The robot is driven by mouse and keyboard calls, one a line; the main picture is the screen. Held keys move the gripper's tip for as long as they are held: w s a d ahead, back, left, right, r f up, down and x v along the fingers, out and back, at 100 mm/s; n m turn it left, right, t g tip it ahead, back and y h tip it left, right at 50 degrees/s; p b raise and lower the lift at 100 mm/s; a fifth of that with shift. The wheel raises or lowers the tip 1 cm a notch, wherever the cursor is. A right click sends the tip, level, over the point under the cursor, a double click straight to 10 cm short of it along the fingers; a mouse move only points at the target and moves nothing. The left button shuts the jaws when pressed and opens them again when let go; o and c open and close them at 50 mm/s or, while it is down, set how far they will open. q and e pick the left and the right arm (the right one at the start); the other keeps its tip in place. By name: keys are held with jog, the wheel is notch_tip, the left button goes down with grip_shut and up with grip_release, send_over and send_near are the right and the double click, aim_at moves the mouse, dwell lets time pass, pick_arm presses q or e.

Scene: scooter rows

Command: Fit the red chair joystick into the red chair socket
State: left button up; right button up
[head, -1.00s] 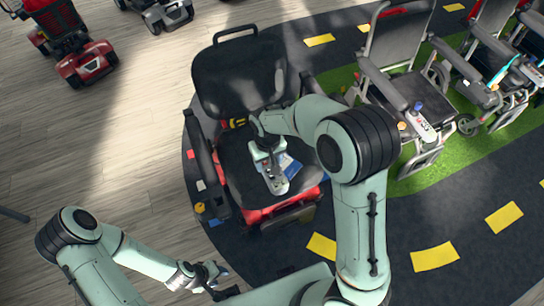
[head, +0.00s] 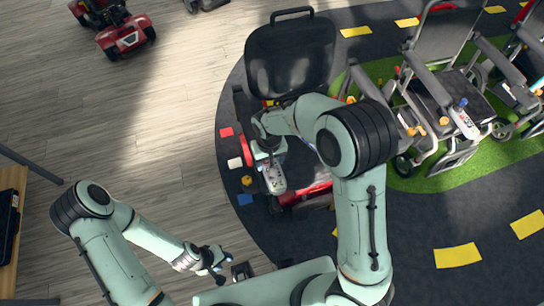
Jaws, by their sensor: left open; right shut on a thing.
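The red chair (head: 291,62) has a black backrest and red base parts and stands at the middle of the head view. My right gripper (head: 267,158) is shut on a pale grey joystick unit (head: 274,182), held over the left side of the seat, near the left armrest. My arm and the joystick cover much of the seat and armrest. I cannot make out the socket, nor whether the joystick touches the chair. My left gripper (head: 214,266) is open and empty, low over the floor at the bottom, away from the chair.
Small red, white, orange and blue blocks (head: 245,199) lie left of the chair. Grey wheelchairs (head: 437,95) stand on green to the right. A red scooter (head: 124,36) is at upper left, a wooden table (head: 8,260) at the left edge.

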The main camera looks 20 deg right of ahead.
jog(key=shift+a+f, duration=0.1)
jog(key=shift+a, duration=0.4)
jog(key=shift+d+f+b, duration=0.1)
jog(key=shift+f+b, duration=0.25)
jog(key=shift+f, duration=0.3)
pick_arm(q)
jog(key=shift+s+a+f+b, duration=0.2)
jog(key=shift+s+f+b, duration=0.45)
jog(key=shift+f, duration=0.3)
jog(key=shift+s+a+f+b, duration=0.15)
jog(key=shift+s+f+b, duration=0.5)
jog(key=shift+f, duration=0.3)
pick_arm(e)
jog(key=shift+f, duration=2.25)
jog(key=w+d+r, duration=0.3)
jog(key=d, duration=0.3)
pick_arm(q)
jog(key=shift+s+f+b, duration=0.35)
jog(key=shift+f, duration=0.25)
pick_arm(e)
jog(key=s+a+f, duration=0.1)
jog(key=a, duration=0.1)
jog(key=s+a+f, duration=0.1)
jog(key=a, duration=0.1)
jog(key=s+a+f, duration=0.1)
jog(key=a, duration=0.1)
pick_arm(q)
jog(key=shift+f, duration=0.1)
